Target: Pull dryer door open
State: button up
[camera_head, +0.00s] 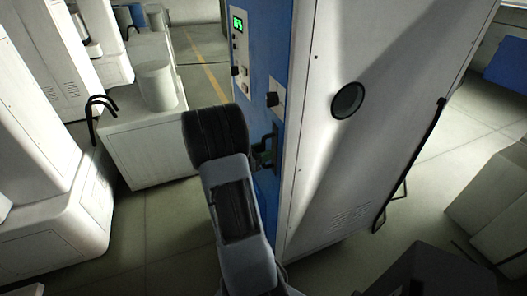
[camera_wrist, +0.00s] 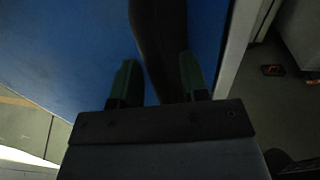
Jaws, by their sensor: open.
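The dryer door is the blue front face (camera_head: 263,60) of the tall cabinet in the head view. It fills much of the wrist view as a dark blue panel (camera_wrist: 60,45). A black bar handle (camera_wrist: 158,30) runs down from the top of the wrist view. My gripper (camera_wrist: 158,65) is open, with one green finger on each side of the handle. Gaps seem to show beside the bar; I cannot tell whether either finger touches it. In the head view my arm partly covers the handle area (camera_head: 270,143). The door looks closed.
The cabinet's white side (camera_head: 325,170) has a round dark port (camera_head: 348,100). A green display (camera_head: 238,24) and knobs are on the blue front. A white cabinet with a cylinder (camera_head: 158,85) on it stands to the left. Grey floor (camera_head: 165,235) is clear at lower left.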

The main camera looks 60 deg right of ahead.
jog(key=shift+c, duration=0.5)
grip_shut()
